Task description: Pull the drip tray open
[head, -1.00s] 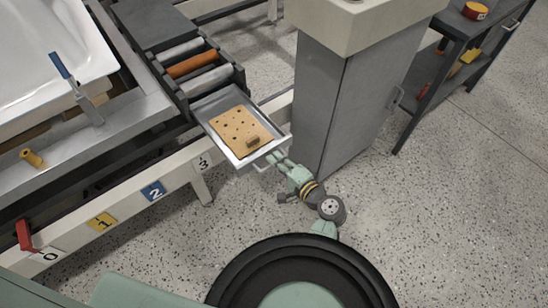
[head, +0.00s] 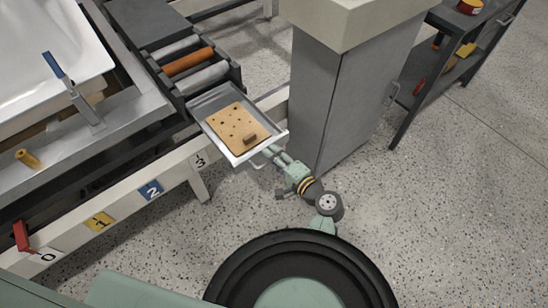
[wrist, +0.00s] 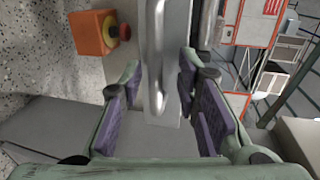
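The drip tray (head: 212,98) is a shallow grey metal tray sticking out from the roller end of the long frame. A tan sheet (head: 236,128) with dark spots and a small brown block (head: 250,139) lie in it. Its bar handle (head: 258,163) is on the front edge, and the handle (wrist: 160,75) also runs down the middle of the wrist view. My gripper (head: 269,154) is at the tray's front edge, by the handle. In the wrist view my gripper (wrist: 160,110) has its purple-padded fingers apart, with the handle between them and gaps on both sides.
A grey cabinet (head: 345,110) stands close right of the tray and my arm. A dark shelf unit (head: 440,70) is farther right. Rollers (head: 190,62) lie behind the tray. An orange box with a red button (wrist: 97,32) shows in the wrist view. The floor in front is clear.

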